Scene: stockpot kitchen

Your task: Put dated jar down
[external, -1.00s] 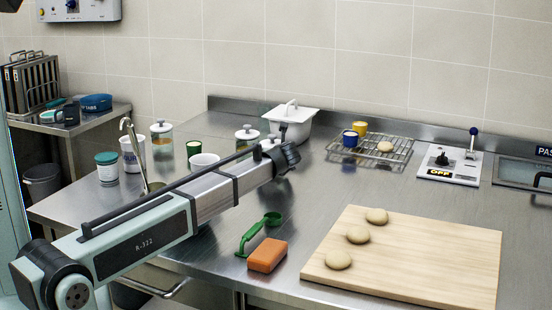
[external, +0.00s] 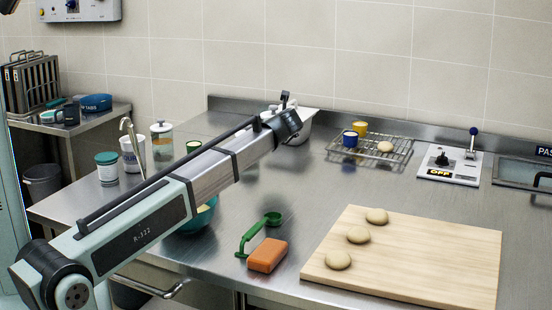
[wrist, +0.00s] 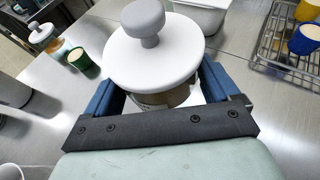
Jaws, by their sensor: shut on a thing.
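The jar (wrist: 150,96) has a wide white lid with a grey knob and shows large in the wrist view. My gripper (wrist: 160,82) is shut on it, with a blue finger on either side of the body below the lid. The lid covers most of the jar body, and I cannot read a date on it. In the external view my arm hides the jar and the fingertips, so the gap between the jar's base and the steel counter (external: 315,190) cannot be told.
Another lidded jar (external: 161,143) and a green cup (wrist: 83,62) stand to the left. A white tub (wrist: 203,14) is behind. A wire rack (external: 370,148) with a blue cup (external: 350,139) is to the right. Counter between tub and cutting board (external: 455,255) is clear.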

